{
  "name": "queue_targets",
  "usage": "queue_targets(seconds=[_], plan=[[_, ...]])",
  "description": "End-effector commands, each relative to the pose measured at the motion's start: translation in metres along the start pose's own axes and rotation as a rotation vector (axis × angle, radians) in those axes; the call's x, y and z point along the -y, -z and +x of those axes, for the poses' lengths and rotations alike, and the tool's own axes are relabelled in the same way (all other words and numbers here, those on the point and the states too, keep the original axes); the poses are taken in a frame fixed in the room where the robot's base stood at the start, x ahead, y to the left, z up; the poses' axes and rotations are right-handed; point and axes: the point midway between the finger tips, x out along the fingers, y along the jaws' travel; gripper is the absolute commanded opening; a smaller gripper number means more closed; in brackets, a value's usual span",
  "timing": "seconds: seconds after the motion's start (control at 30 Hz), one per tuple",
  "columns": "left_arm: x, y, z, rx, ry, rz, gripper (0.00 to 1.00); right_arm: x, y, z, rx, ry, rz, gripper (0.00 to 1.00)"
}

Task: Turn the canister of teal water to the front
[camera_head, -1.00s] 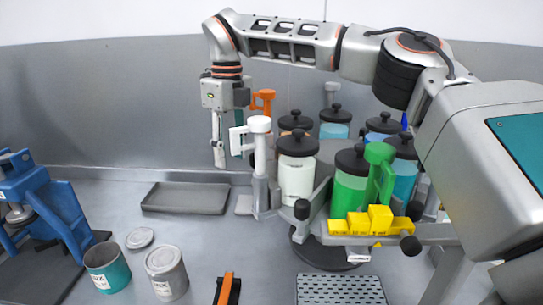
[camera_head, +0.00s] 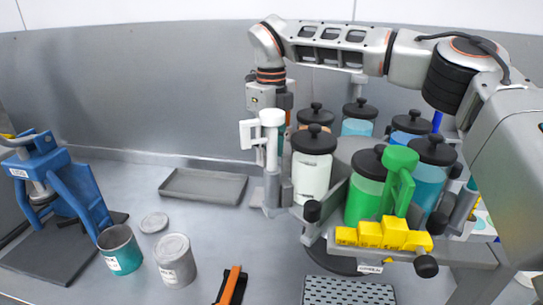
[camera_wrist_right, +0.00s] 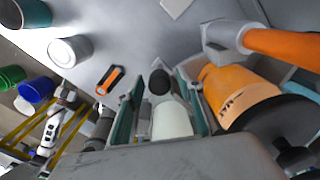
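A round carousel of lidded canisters stands at centre right. The canister that looks most teal (camera_head: 428,186) is on its right side, right of the green canister (camera_head: 362,200). A light blue canister (camera_head: 357,127) is at the back. The white canister (camera_head: 311,178) is at the front left, with a white handle (camera_head: 272,118) beside it. My right gripper (camera_wrist_right: 165,108) is at this handle, mostly hidden behind it in the head view. In the wrist view its teal-padded fingers are apart, with a white cylinder between them. My left gripper is out of view.
An orange canister (camera_wrist_right: 235,95) is close beside my right gripper. Yellow blocks (camera_head: 383,235) sit at the carousel's front. A grey tray (camera_head: 203,186), two paint cans (camera_head: 120,249) and a blue press (camera_head: 60,195) are to the left. The table between tray and carousel is mostly clear.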

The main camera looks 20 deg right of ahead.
Motion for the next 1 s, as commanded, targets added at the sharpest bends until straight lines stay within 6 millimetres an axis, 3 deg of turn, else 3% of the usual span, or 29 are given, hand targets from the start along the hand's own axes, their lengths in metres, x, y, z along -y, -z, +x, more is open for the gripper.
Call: queue_targets(seconds=[0.17, 0.47, 0.6, 1.0], plan=[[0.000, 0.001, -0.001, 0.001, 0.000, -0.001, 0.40, 0.000, 0.000, 0.014, 0.000, -0.001, 0.000, 0.37], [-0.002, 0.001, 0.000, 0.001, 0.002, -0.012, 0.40, 0.000, 0.000, 0.016, 0.001, 0.000, -0.001, 0.37], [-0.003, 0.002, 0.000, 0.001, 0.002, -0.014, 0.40, 0.000, 0.000, 0.016, 0.001, 0.000, -0.001, 0.01], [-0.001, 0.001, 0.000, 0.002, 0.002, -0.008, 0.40, 0.004, -0.002, 0.016, 0.001, 0.000, 0.008, 0.00]])
